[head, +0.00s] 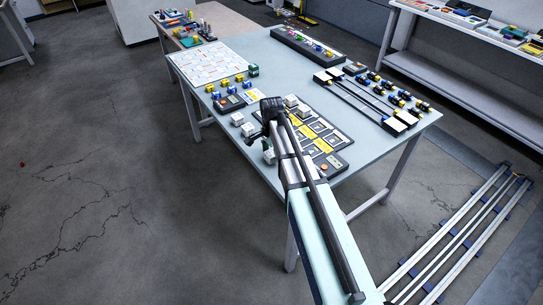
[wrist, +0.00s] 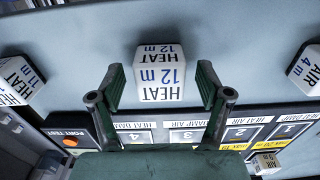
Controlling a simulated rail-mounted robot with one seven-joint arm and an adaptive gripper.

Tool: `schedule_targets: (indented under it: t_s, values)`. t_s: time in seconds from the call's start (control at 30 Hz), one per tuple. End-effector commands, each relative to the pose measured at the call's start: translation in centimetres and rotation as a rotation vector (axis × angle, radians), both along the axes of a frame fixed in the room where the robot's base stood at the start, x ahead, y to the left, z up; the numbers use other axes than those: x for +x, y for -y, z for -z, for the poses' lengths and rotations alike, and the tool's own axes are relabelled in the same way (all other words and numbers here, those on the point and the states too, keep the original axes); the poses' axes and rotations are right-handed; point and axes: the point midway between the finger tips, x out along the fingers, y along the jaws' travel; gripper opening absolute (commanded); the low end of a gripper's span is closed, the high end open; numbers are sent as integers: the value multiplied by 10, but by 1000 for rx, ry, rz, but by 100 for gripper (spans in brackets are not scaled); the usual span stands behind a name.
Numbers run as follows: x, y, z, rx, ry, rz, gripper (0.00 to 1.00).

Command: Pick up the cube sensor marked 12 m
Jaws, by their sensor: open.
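The white cube sensor marked HEAT 12 m (wrist: 161,75) sits on the pale table in the middle of the wrist view, its lettering upside down. My gripper (wrist: 162,82) is open, with one green finger on each side of the cube and visible gaps between. I cannot tell how far the fingertips are above the table. In the head view my gripper (head: 270,112) is over the front part of the table, among several white cubes. Which of them is the 12 m one cannot be read there.
A cube marked 11 m (wrist: 14,82) lies to the left and one marked 4 m (wrist: 307,68) to the right. A dark board with numbered slots (wrist: 190,136) and a port test box (wrist: 70,137) lie close by. Blue-and-yellow parts (head: 228,88) stand beyond.

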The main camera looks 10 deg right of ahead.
Motion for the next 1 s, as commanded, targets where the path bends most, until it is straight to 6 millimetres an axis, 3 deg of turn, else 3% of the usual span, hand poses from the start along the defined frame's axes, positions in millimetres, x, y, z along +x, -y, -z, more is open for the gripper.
schedule_targets:
  t_s: [0.2, 0.27, 0.4, 0.77, 1.0]
  values:
    - [0, 0, 1, 0, 0, 0, 77]
    - [0, 0, 1, 0, 0, 0, 59]
    - [0, 0, 1, 0, 0, 0, 12]
    - [0, 0, 0, 0, 0, 0, 12]
    - [0, 0, -11, 0, 0, 0, 12]
